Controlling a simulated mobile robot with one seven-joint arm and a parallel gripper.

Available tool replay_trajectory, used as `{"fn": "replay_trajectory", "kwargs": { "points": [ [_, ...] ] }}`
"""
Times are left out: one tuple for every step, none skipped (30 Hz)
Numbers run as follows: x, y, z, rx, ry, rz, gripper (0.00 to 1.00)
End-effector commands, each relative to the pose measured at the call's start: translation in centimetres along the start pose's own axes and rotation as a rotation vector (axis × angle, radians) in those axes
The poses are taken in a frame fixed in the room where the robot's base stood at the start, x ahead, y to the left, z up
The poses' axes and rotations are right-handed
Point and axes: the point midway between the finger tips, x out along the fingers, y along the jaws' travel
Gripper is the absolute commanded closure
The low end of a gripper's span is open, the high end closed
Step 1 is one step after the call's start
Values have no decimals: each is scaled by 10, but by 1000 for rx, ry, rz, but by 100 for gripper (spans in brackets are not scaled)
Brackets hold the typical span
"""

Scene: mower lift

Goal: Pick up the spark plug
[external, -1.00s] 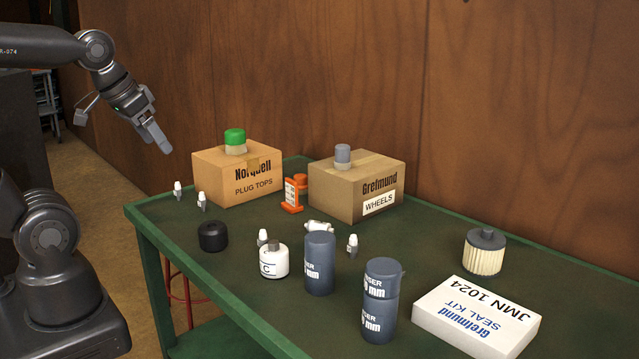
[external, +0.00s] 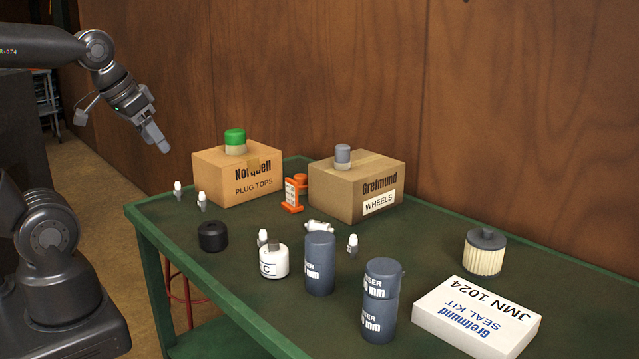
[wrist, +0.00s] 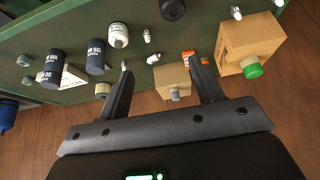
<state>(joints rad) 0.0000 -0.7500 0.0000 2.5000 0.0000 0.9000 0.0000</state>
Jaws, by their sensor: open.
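Several small spark plugs with white tops and grey lower ends are on the green table (external: 150,208). Two stand near its left end, one (external: 178,188) left of the other (external: 202,201). One stands behind the white bottle (external: 274,262), one (external: 352,244) stands right of the dark cylinder, and one (external: 318,227) lies on its side. The lying one also shows in the wrist view (wrist: 153,59). My gripper (external: 155,137) is open and empty, above and left of the table's left end, apart from every plug. In the wrist view its fingers (wrist: 160,70) are spread.
Boxes labelled Plug Tops (external: 236,178) and Wheels (external: 360,190) stand at the back, capped items on top. An orange item (external: 292,193) stands between them. Dark cylinders (external: 319,265), a black cap (external: 212,236), a filter (external: 484,254) and a white box (external: 475,318) are also there.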

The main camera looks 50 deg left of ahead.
Motion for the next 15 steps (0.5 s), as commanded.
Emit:
{"fn": "replay_trajectory", "kwargs": {
  "points": [
    [0,0,0,0,0,0,44],
    [0,0,0,0,0,0,47],
    [0,0,0,0,0,0,50],
    [0,0,0,0,0,0,51],
    [0,0,0,0,0,0,51],
    [0,0,0,0,0,0,51],
    [0,0,0,0,0,0,51],
    [0,0,0,0,0,0,51],
    [0,0,0,0,0,0,51],
    [0,0,0,0,-1,0,51],
    [0,0,-1,1,-2,0,51],
    [2,0,-2,4,-6,0,51],
    [3,1,-4,6,-11,0,51],
    [5,1,-7,10,-18,1,51],
    [8,2,-10,16,-29,2,51]
  ]
}}
